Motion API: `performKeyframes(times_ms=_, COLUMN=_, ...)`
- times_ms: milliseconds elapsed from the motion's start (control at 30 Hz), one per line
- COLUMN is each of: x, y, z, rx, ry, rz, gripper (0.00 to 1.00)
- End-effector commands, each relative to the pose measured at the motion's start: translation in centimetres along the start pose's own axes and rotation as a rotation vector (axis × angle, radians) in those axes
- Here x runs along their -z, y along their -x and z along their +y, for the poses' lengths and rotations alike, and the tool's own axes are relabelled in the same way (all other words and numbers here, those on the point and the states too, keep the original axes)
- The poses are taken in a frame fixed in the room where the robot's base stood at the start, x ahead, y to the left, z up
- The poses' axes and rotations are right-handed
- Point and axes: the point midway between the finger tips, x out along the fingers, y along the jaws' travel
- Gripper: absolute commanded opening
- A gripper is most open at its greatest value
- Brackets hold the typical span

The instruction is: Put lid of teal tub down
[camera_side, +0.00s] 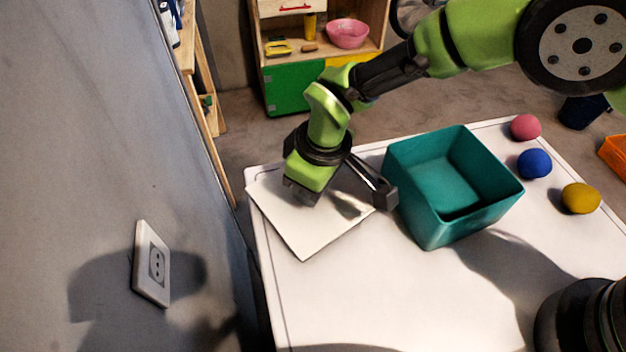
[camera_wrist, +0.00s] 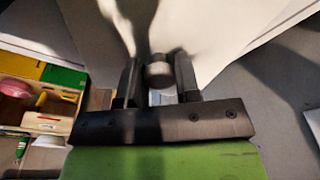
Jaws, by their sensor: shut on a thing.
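The teal tub (camera_side: 418,212) stands upright and open on the white table, with no lid on it. The lid is a flat, pale square plate (camera_side: 306,236) to the left of the tub, level with the tabletop or close to it; I cannot tell if it touches. It also shows in the wrist view (camera_wrist: 207,40). My gripper (camera_side: 303,192) is above the lid, pointing down. In the wrist view, my gripper (camera_wrist: 157,76) is shut on the lid's round grey knob (camera_wrist: 158,70), which sits between the two fingers. In the side view the knob is hidden.
A pink ball (camera_side: 525,127), a blue ball (camera_side: 534,163) and a yellow ball (camera_side: 581,198) lie right of the tub. The white table (camera_side: 420,300) is clear in front. A grey wall (camera_side: 80,150) stands close on the left. A toy shelf (camera_side: 295,50) is behind.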

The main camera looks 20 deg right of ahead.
Motion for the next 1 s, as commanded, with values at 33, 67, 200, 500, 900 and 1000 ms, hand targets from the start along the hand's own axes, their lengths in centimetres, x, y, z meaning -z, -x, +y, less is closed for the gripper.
performKeyframes(times_ms=33, x=0.0, y=0.0, z=0.0, rx=0.0, ry=0.0, rz=0.0, gripper=0.07)
performKeyframes(times_ms=67, x=0.0, y=0.0, z=0.0, rx=0.0, ry=0.0, rz=0.0, gripper=0.07)
performKeyframes(times_ms=200, x=-0.1, y=-0.3, z=0.0, rx=0.0, ry=0.0, rz=-0.001, gripper=0.37)
performKeyframes(times_ms=500, x=0.0, y=-0.2, z=0.0, rx=0.0, ry=0.0, rz=-0.001, gripper=0.56)
performKeyframes(times_ms=900, x=0.2, y=5.0, z=0.0, rx=0.0, ry=0.001, rz=0.005, gripper=0.56)
performKeyframes(times_ms=1000, x=0.1, y=7.3, z=0.0, rx=0.0, ry=0.0, rz=0.005, gripper=0.56)
